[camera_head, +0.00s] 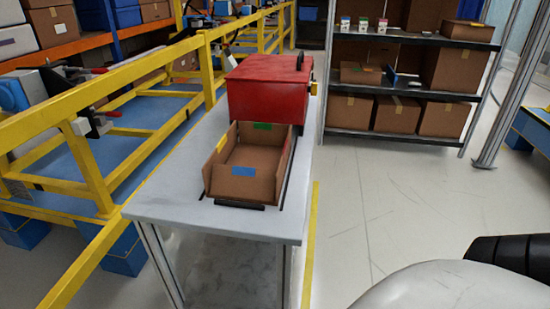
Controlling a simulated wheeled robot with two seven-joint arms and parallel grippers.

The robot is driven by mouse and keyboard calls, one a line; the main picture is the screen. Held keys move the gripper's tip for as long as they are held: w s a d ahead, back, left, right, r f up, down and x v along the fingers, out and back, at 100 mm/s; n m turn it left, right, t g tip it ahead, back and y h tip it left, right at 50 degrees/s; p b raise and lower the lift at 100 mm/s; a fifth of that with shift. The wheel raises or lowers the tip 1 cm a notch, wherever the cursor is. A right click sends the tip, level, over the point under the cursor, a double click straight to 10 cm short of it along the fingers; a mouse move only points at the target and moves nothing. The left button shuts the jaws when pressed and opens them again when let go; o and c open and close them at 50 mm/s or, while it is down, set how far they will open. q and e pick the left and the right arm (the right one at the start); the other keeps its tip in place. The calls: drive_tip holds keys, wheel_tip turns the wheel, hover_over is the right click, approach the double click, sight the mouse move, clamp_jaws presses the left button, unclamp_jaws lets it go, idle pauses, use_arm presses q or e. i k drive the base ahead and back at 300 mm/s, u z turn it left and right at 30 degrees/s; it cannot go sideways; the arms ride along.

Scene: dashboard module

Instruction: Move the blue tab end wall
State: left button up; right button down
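A brown open-topped box (213,179) sits on the grey table. Its near end wall (262,187) carries a blue tab (243,171) and stands upright, apparently lower than the side walls. A green tab (262,126) marks the far end wall, and a yellow tab (222,142) marks the left wall. A dark strip shows under the near end of the box. Neither gripper is in view. Only white and black parts, apparently of my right arm, show at the lower right, well away from the box.
A red case (268,88) stands right behind the box on the grey table (160,205). A yellow rail frame (110,80) runs along the left. A shelf with cartons (397,115) stands at the back right. The floor (375,195) right of the table is clear.

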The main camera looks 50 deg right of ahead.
sight(239, 182)
drive_tip(key=z, duration=3.8)
drive_tip(key=i, duration=0.1)
drive_tip(key=u, duration=3.05)
